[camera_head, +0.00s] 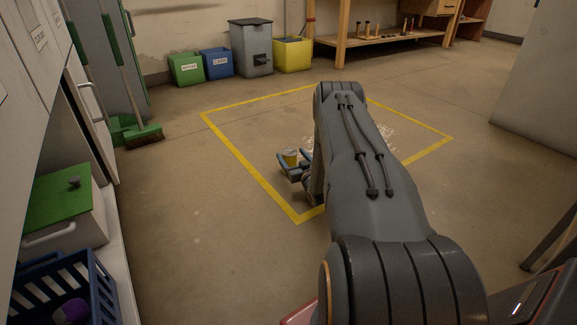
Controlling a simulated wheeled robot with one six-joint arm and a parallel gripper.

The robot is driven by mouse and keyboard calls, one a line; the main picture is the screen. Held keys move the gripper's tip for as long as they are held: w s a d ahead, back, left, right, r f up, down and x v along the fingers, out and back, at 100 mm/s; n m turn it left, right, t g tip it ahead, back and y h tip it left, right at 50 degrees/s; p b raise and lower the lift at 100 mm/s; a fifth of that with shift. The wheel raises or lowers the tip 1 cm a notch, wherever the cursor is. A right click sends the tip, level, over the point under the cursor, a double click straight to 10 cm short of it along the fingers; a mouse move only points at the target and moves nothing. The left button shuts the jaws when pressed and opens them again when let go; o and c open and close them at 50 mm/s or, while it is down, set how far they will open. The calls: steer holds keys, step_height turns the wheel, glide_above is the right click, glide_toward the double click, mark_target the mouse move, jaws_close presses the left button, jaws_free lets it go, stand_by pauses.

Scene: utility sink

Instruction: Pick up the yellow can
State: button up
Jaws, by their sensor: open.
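I cannot tell whether the jaws touch the can. The can's lower part is hidden by the gripper, and my arm hides part of the gripper.
A yellow taped square (240,167) surrounds the area on bare floor. Green (187,68), blue (217,62), grey (251,48) and yellow (293,55) bins stand at the back. A broom (143,136) and a blue crate (88,275) are at left.

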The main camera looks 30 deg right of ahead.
steer(key=shift+w+d, duration=0.1)
steer(key=shift+w, duration=0.3)
steer(key=shift+c, duration=0.4)
steer(key=c, duration=1.1)
steer(key=shift+o, duration=0.2)
steer(key=shift+r, duration=0.15)
